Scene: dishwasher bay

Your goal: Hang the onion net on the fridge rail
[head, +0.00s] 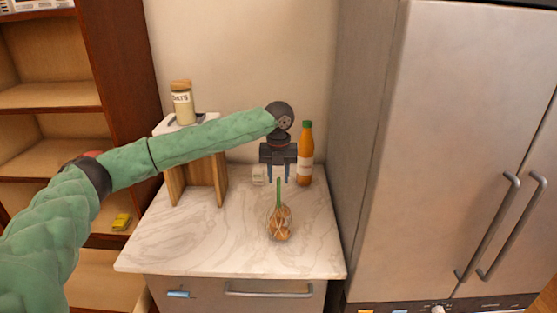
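The onion net (280,222) sits on the marble counter, with brown onions in its mesh and a green strap (279,189) standing up from it. My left gripper (279,180) points down above the net. Its two fingers are apart, with the top of the strap showing between the fingertips; I see no contact. The fridge (440,140) stands at the right with two vertical bar handles (488,228) on its front. I cannot make out a separate rail on it. My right gripper is not in view.
The counter (180,240) is clear at its front left. A wooden stand (198,183) carries a labelled jar (182,103). A brown shelf unit (125,60) is at left.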

